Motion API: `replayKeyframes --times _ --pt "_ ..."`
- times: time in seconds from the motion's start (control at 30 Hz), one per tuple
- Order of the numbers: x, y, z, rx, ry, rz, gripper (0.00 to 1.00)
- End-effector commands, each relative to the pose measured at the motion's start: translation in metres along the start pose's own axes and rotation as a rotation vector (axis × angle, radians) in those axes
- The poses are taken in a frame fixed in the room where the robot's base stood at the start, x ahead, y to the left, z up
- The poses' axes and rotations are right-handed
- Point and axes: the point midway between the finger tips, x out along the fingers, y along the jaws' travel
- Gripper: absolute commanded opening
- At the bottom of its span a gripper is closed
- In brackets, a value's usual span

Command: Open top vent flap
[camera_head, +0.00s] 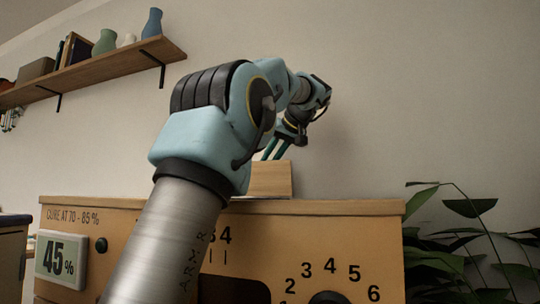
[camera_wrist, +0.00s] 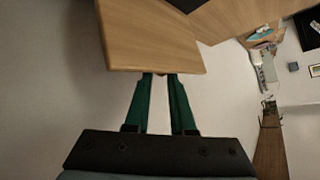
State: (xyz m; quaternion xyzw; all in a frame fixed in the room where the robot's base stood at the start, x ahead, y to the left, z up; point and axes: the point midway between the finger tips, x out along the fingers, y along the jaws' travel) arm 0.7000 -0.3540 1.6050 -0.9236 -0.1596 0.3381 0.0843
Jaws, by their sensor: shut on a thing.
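The top vent flap (camera_head: 271,180) is a wooden panel standing raised above the top of the wooden cabinet (camera_head: 375,207). Its exact angle is hard to tell. In the wrist view the flap (camera_wrist: 152,38) fills the upper middle, with a dark opening (camera_wrist: 186,4) beyond it. My gripper (camera_head: 272,156) is at the flap's upper edge, its green fingers pointing down. My arm hides part of the cabinet front.
A display reading 45% (camera_head: 60,259) and a numbered dial (camera_head: 329,297) are on the cabinet front. A leafy plant (camera_head: 465,245) stands at the right. A wall shelf (camera_head: 95,68) with vases hangs at upper left. The wall area right of my arm is clear.

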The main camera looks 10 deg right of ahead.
Motion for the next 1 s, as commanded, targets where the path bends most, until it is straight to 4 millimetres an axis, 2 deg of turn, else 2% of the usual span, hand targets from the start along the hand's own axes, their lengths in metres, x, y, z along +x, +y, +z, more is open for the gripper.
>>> replayKeyframes --times 0.03,0.27,0.3,0.57,0.87,1.0 --pt "-0.001 0.005 0.003 0.007 -0.007 0.009 0.00" --pt "-0.001 0.005 0.004 0.007 -0.008 0.009 0.00" --pt "-0.001 0.005 0.004 0.007 -0.008 0.009 0.26" --pt "0.000 0.004 0.003 0.004 -0.006 0.006 0.55" --pt "-0.002 0.002 0.002 0.002 -0.003 0.003 0.56" --pt "-0.016 0.002 0.001 0.001 -0.001 0.005 0.56"
